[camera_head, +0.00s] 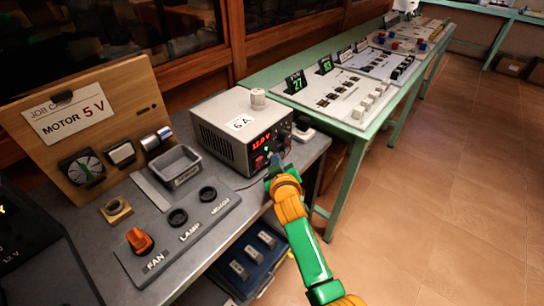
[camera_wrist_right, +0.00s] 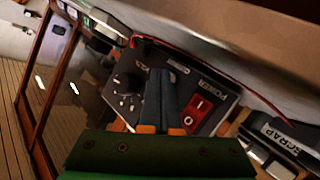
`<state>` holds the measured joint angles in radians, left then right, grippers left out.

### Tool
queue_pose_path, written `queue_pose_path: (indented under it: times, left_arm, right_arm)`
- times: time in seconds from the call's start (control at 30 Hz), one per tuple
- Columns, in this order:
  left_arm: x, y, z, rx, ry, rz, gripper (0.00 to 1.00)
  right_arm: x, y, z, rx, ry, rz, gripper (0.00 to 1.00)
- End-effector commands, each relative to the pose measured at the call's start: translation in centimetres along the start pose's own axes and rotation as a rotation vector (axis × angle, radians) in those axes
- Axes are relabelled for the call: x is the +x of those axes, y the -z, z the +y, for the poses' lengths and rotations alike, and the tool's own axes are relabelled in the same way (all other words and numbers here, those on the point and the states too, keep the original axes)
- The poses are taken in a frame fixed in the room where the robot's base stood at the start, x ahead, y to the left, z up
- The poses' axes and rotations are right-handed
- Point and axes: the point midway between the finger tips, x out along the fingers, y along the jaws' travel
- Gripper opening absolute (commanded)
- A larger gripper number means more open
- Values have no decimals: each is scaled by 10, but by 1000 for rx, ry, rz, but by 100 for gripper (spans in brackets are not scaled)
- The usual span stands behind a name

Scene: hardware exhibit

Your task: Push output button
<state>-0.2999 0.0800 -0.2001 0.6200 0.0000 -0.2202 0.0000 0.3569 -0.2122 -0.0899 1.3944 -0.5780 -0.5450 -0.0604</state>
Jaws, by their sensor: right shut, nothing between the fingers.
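The power supply (camera_head: 218,137) is a pale grey box on the grey bench, with a dark front panel and a red display reading about 12.0 V. In the right wrist view its panel (camera_wrist_right: 140,62) shows a red power switch (camera_wrist_right: 198,112) and a dark knob (camera_wrist_right: 127,84). My right gripper (camera_head: 275,160) is at the front panel, fingers shut and empty. In the right wrist view the fingertips (camera_wrist_right: 161,72) lie over the panel between knob and switch; I cannot tell whether they touch. No output button can be made out; the fingers hide part of the panel. My left gripper is not in view.
A wooden board with a "MOTOR 5 V" card (camera_head: 70,115) stands at the left. A green table (camera_head: 372,128) with panels is at right. Floor (camera_head: 455,200) is clear.

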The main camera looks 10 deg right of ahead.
Motion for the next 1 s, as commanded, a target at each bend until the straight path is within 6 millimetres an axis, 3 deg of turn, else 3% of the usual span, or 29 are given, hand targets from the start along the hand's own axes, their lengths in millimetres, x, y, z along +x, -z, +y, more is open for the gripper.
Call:
queue_pose_path:
  times: [0.2, 0.47, 0.7, 1.0]
  left_arm:
    - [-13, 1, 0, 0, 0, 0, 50]
    - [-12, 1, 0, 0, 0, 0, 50]
    - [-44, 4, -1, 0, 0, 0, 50]
    - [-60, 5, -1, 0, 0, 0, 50]
  right_arm:
    - [-7, -2, 6, -1, 0, 0, 0]
    - [-8, -5, 6, 0, 0, 0, 0]
    - [-30, -15, 24, -2, 0, -3, 0]
    - [-50, -34, 37, -1, 0, 1, 0]
